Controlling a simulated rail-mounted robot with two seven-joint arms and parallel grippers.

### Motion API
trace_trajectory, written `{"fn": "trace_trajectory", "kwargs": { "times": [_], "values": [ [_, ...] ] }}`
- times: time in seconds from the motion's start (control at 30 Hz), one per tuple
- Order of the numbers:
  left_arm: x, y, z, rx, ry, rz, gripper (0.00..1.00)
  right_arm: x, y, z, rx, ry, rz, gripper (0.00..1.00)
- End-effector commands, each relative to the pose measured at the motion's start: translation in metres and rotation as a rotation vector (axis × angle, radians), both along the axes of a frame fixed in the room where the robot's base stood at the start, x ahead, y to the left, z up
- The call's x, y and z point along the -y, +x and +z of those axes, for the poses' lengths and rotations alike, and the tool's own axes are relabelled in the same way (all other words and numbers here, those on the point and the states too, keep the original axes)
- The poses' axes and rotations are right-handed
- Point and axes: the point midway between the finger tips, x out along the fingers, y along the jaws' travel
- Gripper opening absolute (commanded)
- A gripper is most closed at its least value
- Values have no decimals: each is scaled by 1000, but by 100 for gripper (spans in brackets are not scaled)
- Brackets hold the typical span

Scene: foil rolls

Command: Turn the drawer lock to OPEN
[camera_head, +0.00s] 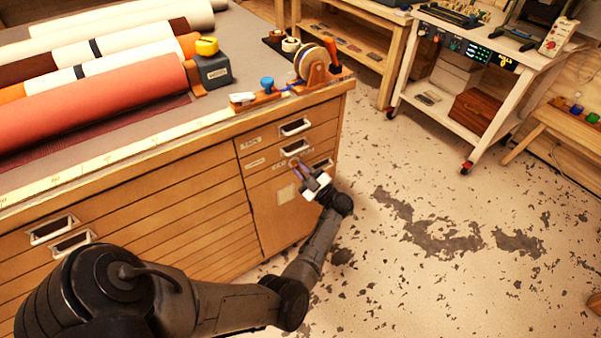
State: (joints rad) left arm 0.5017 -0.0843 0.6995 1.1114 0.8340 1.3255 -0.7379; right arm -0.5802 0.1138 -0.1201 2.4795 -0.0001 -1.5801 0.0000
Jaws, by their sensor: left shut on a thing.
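The wooden cabinet (180,225) has a stack of small drawers at its right end. Labels mark the upper drawers, and the top one has a metal cup handle (295,126). My left gripper (297,165) is at the front of the lower small drawer, left of its handle (323,164). Its fingers are shut on the drawer lock, which is small and mostly hidden by them. I cannot read the lock's markings or tell which way it is turned. The drawers look closed. My right gripper is not in view.
Large rolls (100,100) lie on the cabinet top. A tape dispenser (312,66), a blue knob-like item (267,83) and a dark box (213,71) stand near its right end. A wheeled cart (480,70) stands at the back right.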

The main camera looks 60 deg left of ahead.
Motion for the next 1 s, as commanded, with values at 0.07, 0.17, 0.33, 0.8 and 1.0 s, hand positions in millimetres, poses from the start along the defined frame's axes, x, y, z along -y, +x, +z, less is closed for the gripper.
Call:
{"fn": "trace_trajectory", "kwargs": {
  "times": [0.07, 0.17, 0.33, 0.8, 1.0],
  "values": [
    [0, 1, 0, 49, 2, 0, 0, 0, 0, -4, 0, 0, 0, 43],
    [0, 1, 0, 98, 4, 2, 0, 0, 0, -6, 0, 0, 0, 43],
    [0, 1, 1, 159, 8, 1, 0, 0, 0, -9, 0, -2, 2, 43],
    [0, 1, 2, 202, 9, 0, 0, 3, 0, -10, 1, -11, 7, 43],
    [0, 1, 2, 202, 9, 0, 15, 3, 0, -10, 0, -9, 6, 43]
  ]
}}
